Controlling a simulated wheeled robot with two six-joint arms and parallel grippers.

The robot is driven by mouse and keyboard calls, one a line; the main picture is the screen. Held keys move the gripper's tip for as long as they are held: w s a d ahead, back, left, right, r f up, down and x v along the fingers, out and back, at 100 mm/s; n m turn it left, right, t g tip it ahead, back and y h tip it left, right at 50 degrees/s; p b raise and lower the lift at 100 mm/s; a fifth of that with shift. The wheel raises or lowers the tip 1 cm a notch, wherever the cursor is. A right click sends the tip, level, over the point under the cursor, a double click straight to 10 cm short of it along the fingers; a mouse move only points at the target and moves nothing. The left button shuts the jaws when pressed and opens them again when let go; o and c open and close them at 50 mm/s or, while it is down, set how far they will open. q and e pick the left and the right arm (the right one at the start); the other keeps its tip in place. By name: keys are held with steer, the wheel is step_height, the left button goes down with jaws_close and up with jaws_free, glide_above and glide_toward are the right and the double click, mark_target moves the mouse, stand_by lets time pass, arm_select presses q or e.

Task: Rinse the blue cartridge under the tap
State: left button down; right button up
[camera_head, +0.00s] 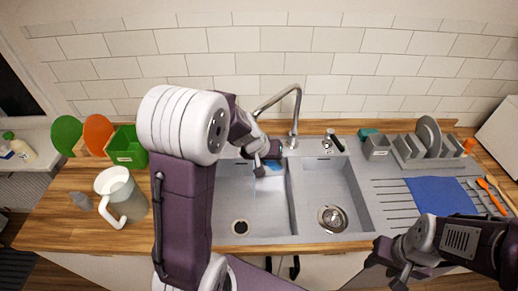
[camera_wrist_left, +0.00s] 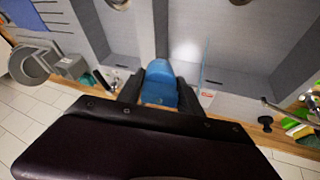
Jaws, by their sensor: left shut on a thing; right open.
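My left gripper (camera_head: 266,164) is shut on the blue cartridge and holds it above the sink, near the divider between the two basins. The cartridge (camera_wrist_left: 160,86) shows clearly between the fingers in the left wrist view; in the head view only a small blue part (camera_head: 274,165) shows below the gripper. The tap (camera_head: 297,108) is a curved metal spout behind the sink; its outlet end is close to my left wrist and partly hidden by the arm. I cannot tell whether water runs. My right gripper (camera_head: 392,268) is open and empty at the counter's front edge.
The left basin (camera_head: 228,205) and right basin (camera_head: 345,185) have drains. A pitcher (camera_head: 122,195) and green box (camera_head: 127,148) stand left. A dish rack (camera_head: 420,150) and blue mat (camera_head: 440,194) are right. A clear, pale thing (camera_head: 269,186) shows below the left gripper.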

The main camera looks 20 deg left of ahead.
stand_by(0.5)
arm_select(q)
steer(key=s+d+r+p, duration=0.2)
steer(key=d+r+p, duration=0.2)
steer(key=shift+s+d, duration=0.2)
arm_select(e)
step_height(320, 180, up, 4)
steer(key=shift+r, duration=0.15)
steer(key=shift+c, duration=0.3)
